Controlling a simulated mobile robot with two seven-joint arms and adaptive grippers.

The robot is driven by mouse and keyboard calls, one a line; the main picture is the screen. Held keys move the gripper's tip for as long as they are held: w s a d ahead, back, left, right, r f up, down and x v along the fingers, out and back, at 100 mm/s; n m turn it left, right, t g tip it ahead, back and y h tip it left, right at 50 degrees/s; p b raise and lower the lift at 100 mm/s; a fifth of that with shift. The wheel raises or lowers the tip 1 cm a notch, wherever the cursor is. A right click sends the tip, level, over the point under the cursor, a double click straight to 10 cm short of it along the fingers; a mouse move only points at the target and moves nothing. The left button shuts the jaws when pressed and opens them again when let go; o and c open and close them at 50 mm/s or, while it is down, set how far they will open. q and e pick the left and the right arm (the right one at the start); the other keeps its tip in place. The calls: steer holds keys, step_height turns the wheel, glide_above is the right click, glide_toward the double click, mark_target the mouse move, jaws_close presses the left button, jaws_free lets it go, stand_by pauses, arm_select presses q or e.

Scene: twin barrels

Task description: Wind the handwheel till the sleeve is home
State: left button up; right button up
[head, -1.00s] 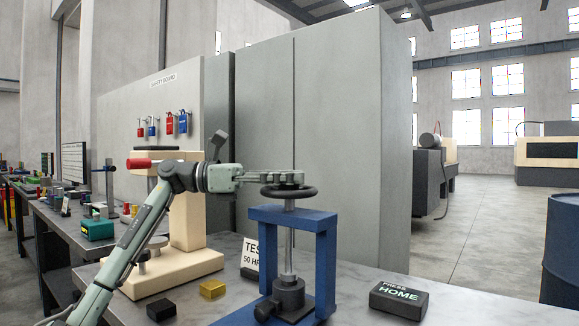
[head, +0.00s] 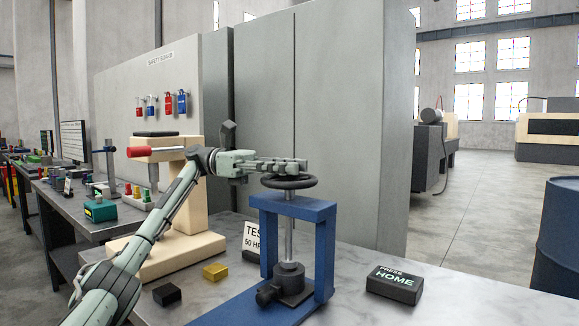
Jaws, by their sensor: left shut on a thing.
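The black handwheel (head: 289,183) sits on top of a vertical grey screw (head: 289,237) in a blue press frame (head: 326,245) on the bench. A dark sleeve-like part (head: 289,277) stands at the foot of the screw; whether it is seated I cannot tell. My left gripper (head: 298,166) reaches in from the left at the wheel's upper edge and is shut on the handwheel; its fingers hide part of the rim. A dark block marked "PRESS HOME" (head: 395,283) lies right of the frame. My right gripper is not in view.
A yellow block (head: 215,271) and a black block (head: 167,294) lie left of the press. A cream stand with a red handle (head: 139,152) is behind my left arm. A "TEST" sign (head: 252,237) stands near the frame.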

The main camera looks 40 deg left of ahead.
arm_select(q)
steer(key=shift+f, duration=0.1)
steer(key=o, duration=1.2)
step_height(320, 180, up, 10)
steer(key=shift+r, duration=0.1)
